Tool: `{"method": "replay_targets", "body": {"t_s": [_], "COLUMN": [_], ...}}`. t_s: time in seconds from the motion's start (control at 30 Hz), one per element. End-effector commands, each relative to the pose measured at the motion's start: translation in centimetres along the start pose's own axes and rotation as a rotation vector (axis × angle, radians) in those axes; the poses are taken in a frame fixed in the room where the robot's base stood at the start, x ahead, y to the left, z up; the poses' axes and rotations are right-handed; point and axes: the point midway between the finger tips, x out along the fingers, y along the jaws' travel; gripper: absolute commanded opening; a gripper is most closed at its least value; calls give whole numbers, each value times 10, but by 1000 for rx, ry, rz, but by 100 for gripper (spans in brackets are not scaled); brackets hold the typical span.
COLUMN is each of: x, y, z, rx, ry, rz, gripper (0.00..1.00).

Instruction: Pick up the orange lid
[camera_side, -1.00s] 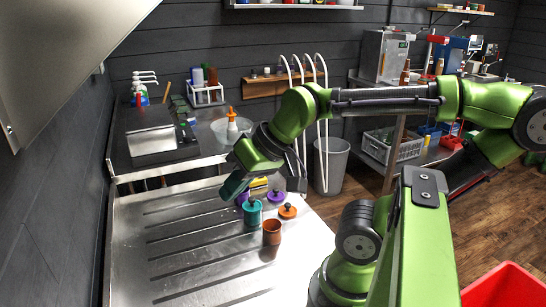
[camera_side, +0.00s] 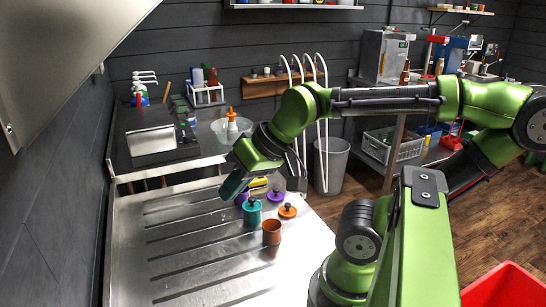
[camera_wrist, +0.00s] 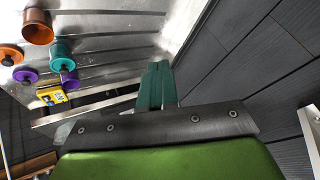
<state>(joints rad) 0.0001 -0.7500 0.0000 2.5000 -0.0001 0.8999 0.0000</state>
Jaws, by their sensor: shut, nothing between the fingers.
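The orange lid (camera_side: 287,211) has a dark knob and lies on the metal draining surface, to the right of the teal pot. It also shows at the left edge of the wrist view (camera_wrist: 11,56). The open orange cup (camera_side: 271,233) stands in front of it, apart from it. My gripper (camera_side: 232,190) has teal fingers, is shut and empty, and hangs above the surface, left of the lid and apart from it. In the wrist view the fingers (camera_wrist: 157,84) lie side by side, well to the right of the lid.
A teal lidded pot (camera_side: 252,213), a purple lid (camera_side: 276,197), a purple pot (camera_side: 242,198) and a yellow device (camera_side: 258,184) stand close around the lid. The grooved metal surface (camera_side: 180,270) is clear at the front and left. A dark wall borders it on the left.

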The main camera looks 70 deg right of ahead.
Motion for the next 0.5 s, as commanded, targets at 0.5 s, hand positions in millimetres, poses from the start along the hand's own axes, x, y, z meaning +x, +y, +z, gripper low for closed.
{"method": "replay_targets", "body": {"t_s": [0.5], "x": [0], "y": [0], "z": [0], "rx": [0], "ry": [0], "rz": [0], "gripper": [9]}}
